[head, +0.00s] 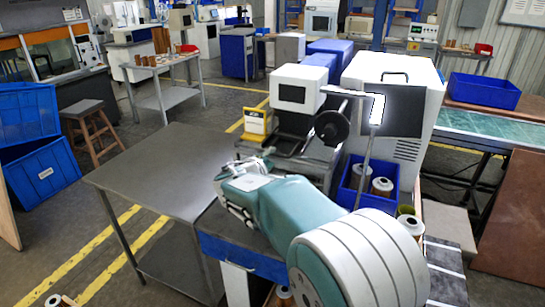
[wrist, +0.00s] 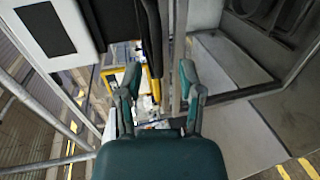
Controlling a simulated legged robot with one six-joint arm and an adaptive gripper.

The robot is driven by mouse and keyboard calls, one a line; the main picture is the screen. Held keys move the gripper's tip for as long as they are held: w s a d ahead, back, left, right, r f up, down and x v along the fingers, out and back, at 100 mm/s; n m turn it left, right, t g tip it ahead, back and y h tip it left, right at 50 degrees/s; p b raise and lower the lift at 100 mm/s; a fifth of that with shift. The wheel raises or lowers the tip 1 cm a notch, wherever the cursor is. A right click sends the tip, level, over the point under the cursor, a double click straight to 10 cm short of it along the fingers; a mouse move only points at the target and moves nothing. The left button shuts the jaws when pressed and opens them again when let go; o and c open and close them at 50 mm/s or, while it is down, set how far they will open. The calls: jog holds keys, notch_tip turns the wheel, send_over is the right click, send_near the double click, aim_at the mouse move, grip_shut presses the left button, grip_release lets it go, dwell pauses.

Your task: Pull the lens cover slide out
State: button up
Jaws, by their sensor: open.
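My gripper (wrist: 160,88) is open and empty in the wrist view, with its two dark green fingers apart. Between and beyond the fingers are a dark upright bar and a yellow part (wrist: 156,91) of a machine. I cannot pick out the lens cover slide with certainty in either view. In the head view my teal arm reaches toward the bench machine with a white screen box (head: 297,89); its screen box also shows in the wrist view (wrist: 48,28). A yellow-and-white unit (head: 256,124) stands at this machine's left. My fingertips are not clear in the head view.
A bare grey metal table (head: 165,170) lies left of my arm. A thin metal post with a bright lamp head (head: 377,110) rises close to my arm.

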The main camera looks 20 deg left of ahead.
jog(key=shift+x, duration=1.05)
grip_shut()
jog(key=shift+s, duration=0.1)
jog(key=f+v, duration=0.2)
jog(key=v, duration=0.8)
jog(key=s+f+v, duration=0.1)
jog(key=f+v, duration=0.1)
jog(key=v, duration=0.9)
jog(key=shift+f, duration=0.45)
jog(key=shift+d, duration=0.15)
grip_release()
jog(key=shift+w, duration=0.1)
jog(key=shift+r, duration=0.1)
